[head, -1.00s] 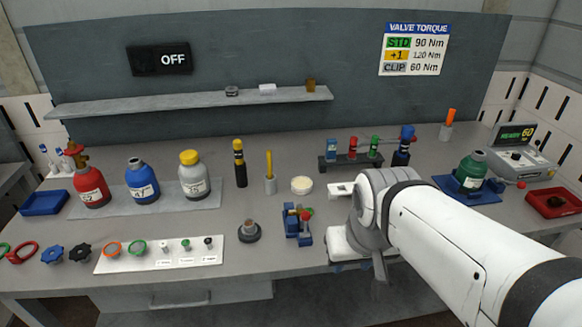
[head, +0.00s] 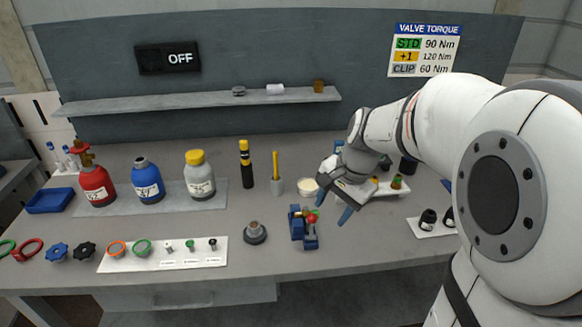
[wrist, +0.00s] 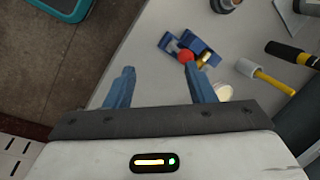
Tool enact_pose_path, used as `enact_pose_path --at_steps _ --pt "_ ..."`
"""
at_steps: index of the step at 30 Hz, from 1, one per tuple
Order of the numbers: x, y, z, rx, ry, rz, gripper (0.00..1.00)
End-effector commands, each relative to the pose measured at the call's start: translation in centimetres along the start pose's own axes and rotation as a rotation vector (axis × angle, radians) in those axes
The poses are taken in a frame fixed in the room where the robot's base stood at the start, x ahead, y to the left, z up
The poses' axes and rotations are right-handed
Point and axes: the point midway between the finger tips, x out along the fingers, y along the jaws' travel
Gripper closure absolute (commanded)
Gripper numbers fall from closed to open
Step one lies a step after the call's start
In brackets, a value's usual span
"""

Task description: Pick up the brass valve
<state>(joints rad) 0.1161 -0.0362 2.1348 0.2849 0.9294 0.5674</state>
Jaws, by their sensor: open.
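A small brass valve with a red part (head: 313,215) sits in a blue vise (head: 298,232) at the middle front of the bench. In the wrist view the brass valve (wrist: 204,61) shows with its red part beside it, in the blue vise (wrist: 205,46). My gripper (head: 333,206) is above the bench, right of the vise and tilted downward. In the wrist view its two blue fingers are apart with nothing between them (wrist: 159,72); the vise lies beyond the right finger. A brownish brass fitting (head: 84,153) also tops the red cylinder at left.
A dark round stand (head: 254,232) is left of the vise. A yellow-handled tool in a cup (head: 276,172) and a black-yellow tool (head: 246,165) stand behind it. Red, blue (head: 146,181) and grey cylinders stand at left. My arm hides much of the right side.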

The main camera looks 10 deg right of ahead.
Motion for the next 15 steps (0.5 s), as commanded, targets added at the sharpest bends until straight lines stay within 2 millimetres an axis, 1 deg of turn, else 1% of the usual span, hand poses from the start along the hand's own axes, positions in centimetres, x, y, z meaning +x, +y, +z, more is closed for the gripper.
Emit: enact_pose_path --at_steps 1,3,6,10,12,15 --pt "1.4 -1.0 -1.9 0.112 -0.03 -0.007 0.5" --pt "2.8 -2.3 -4.1 0.26 -0.065 -0.022 0.5" --pt "4.8 -3.6 -6.8 0.445 -0.111 -0.035 0.5" --pt "6.7 -4.7 -9.3 0.614 -0.153 -0.046 0.5" --pt "7.4 -5.0 -10.1 0.67 -0.167 -0.049 0.5" --pt "8.1 -5.2 -10.6 0.714 -0.179 -0.051 0.5"
